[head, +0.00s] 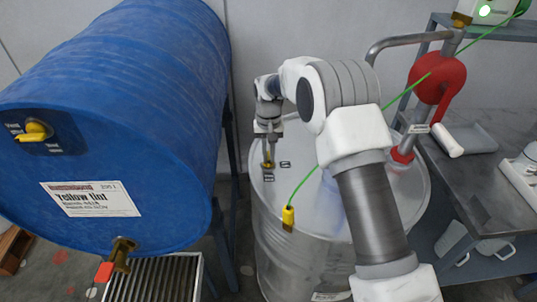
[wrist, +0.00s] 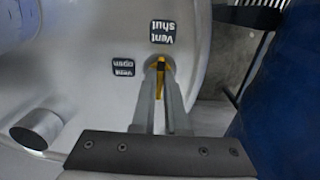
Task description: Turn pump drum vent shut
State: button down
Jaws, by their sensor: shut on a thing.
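The pump drum (head: 275,222) is the pale metal drum in the middle of the head view. Its small yellow vent handle (wrist: 160,64) sits on the lid between my fingertips. My gripper (head: 268,162) reaches down from above and is shut on it; the fingers hide part of it. In the wrist view the handle's visible end lies in line with the "Vent shut" label (wrist: 162,32), upside down there. The "Vent open" label (wrist: 123,67) is to the left of the handle, off its line.
A blue drum (head: 130,70) lies on a stand at the left, with its own yellow vent knob (head: 35,131). A red hand pump (head: 437,78) rises from the pump drum's right side. A green cable runs to a yellow clamp (head: 288,216) on the rim. A bench (head: 490,185) stands right.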

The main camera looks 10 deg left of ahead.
jog(key=c, duration=0.9)
grip_release()
jog(key=shift+c, duration=0.2)
jog(key=shift+r, duration=0.15)
notch_tip(320, 180, up, 17)
jog(key=shift+p, duration=0.45)
jog(key=shift+r, duration=0.15)
